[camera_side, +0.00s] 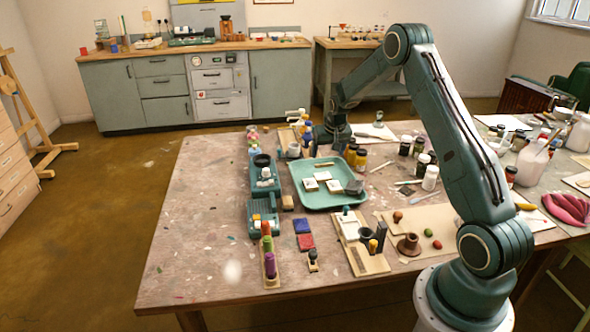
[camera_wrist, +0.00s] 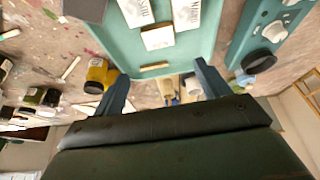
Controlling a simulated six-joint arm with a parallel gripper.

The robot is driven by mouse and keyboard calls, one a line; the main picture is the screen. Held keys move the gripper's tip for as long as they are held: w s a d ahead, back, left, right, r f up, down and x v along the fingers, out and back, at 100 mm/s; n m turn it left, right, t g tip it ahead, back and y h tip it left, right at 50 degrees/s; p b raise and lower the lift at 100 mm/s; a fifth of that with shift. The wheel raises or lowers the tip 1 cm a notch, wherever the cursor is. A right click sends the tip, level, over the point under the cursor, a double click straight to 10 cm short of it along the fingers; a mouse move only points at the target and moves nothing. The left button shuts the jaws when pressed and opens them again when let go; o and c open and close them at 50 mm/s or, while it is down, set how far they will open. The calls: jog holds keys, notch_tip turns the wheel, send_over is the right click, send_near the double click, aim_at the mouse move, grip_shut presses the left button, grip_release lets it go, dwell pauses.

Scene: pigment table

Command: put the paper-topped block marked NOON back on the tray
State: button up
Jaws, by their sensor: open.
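The teal tray (camera_side: 330,203) lies mid-table and also fills the top of the wrist view (camera_wrist: 205,42). Several pale paper-topped blocks sit on it, such as a left one (camera_side: 311,185) and a right one (camera_side: 334,186). Two show dark lettering in the wrist view, one (camera_wrist: 138,11) beside the other (camera_wrist: 187,14). I cannot read NOON on any block. A white-topped piece (camera_side: 349,228) also lies on a wooden board in front of the tray. My gripper (camera_wrist: 161,78) is open and empty, beyond the tray's far edge.
A yellow jar (camera_wrist: 96,75) stands close by one finger. Teal devices (camera_side: 264,178) flank the tray's left. Several bottles and jars stand to the right. The table's left front is largely clear.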

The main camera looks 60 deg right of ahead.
jog(key=s+a+r+n+t+y, duration=0.15)
jog(key=s+a+r, duration=0.25)
jog(key=a+r, duration=0.6)
jog(key=s+a+r+n, duration=0.2)
jog(key=s+a+r, duration=0.2)
jog(key=a+r, duration=0.7)
jog(key=s+a+n, duration=0.1)
jog(key=s+a, duration=0.3)
jog(key=s, duration=0.3)
jog(key=s+a+r+n+y, duration=0.1)
jog(key=s+a+n, duration=0.1)
jog(key=s+a, duration=0.3)
jog(key=s+a+r+n, duration=0.1)
jog(key=s+a, duration=0.4)
jog(key=s, duration=0.6)
jog(key=shift+n+t, duration=0.45)
jog(key=shift+w+r+y, duration=0.1)
jog(key=shift+y, duration=0.15)
